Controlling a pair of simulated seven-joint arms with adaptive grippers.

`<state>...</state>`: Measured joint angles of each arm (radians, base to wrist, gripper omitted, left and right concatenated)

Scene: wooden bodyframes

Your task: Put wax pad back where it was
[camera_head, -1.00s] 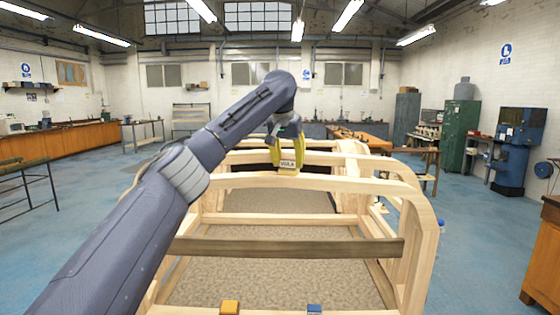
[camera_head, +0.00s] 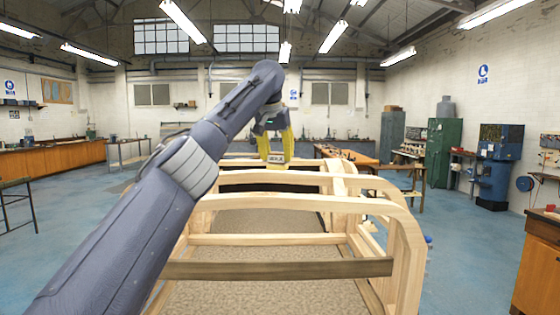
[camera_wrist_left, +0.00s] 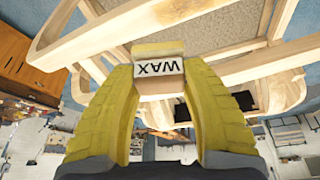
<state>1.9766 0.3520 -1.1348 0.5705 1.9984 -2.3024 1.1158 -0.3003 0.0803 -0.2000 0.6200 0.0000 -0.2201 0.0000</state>
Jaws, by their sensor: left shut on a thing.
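I cannot tell whether the pad touches a rail. In the left wrist view the gripper (camera_wrist_left: 158,85) holds the pad with its lettered face towards the camera. My right gripper is not in view.
A darker cross bar (camera_head: 280,268) spans the near part of the bodyframe. Several curved rails stand up around the held pad. An orange-topped bench (camera_head: 350,157) stands beyond the frame, and a green cabinet (camera_head: 440,153) stands at the right. Blue floor is open on both sides.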

